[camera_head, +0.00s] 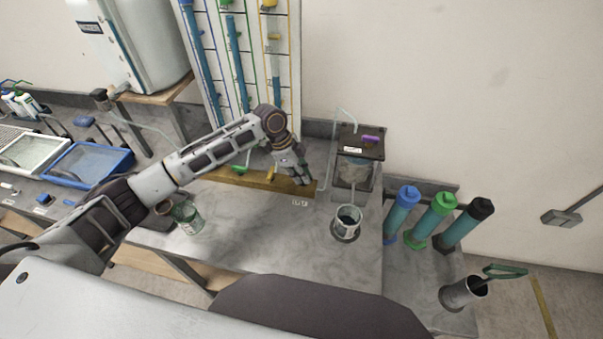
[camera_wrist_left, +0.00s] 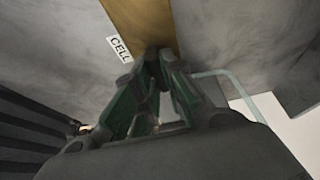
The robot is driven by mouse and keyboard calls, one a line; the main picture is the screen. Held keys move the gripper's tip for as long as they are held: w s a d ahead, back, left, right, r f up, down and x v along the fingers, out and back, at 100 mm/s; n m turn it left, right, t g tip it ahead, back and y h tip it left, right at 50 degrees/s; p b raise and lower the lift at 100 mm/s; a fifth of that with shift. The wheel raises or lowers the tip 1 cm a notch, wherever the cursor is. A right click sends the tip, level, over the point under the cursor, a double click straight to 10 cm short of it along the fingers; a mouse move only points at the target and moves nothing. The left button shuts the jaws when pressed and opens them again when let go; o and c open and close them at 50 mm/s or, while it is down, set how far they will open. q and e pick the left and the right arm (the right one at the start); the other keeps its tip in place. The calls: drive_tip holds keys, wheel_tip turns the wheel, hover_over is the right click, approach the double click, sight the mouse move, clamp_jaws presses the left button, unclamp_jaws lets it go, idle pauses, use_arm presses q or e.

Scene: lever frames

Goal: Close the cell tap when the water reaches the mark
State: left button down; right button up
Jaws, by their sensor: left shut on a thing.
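My left gripper (camera_head: 301,179) is shut at the right end of a brown wooden strip (camera_head: 262,181) on the grey bench. In the left wrist view its green-padded fingers (camera_wrist_left: 160,68) close over the strip beside a white CELL label (camera_wrist_left: 119,48). The cell tap between the fingers is hidden, so its lever position cannot be told. The label also shows in the head view (camera_head: 300,203). The clear cell (camera_head: 354,172) stands right of the gripper under a dark lid with a purple piece. Its water level and mark are too small to read. My right gripper is not in view.
Green (camera_head: 240,170) and yellow (camera_head: 271,173) tap levers lie left of the gripper. Tall gauge tubes (camera_head: 235,60) stand behind. A metal cup (camera_head: 346,222) stands before the cell, several capped cylinders (camera_head: 434,220) to its right. A green-tinted beaker (camera_head: 187,217) stands at left.

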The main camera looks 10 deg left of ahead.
use_arm(q)
drive_tip(key=c, duration=1.5)
unclamp_jaws()
drive_tip(key=shift+r, duration=0.1)
drive_tip(key=v, duration=1.1)
drive_tip(key=shift+a+r, duration=0.25)
drive_tip(key=shift+r, duration=0.1)
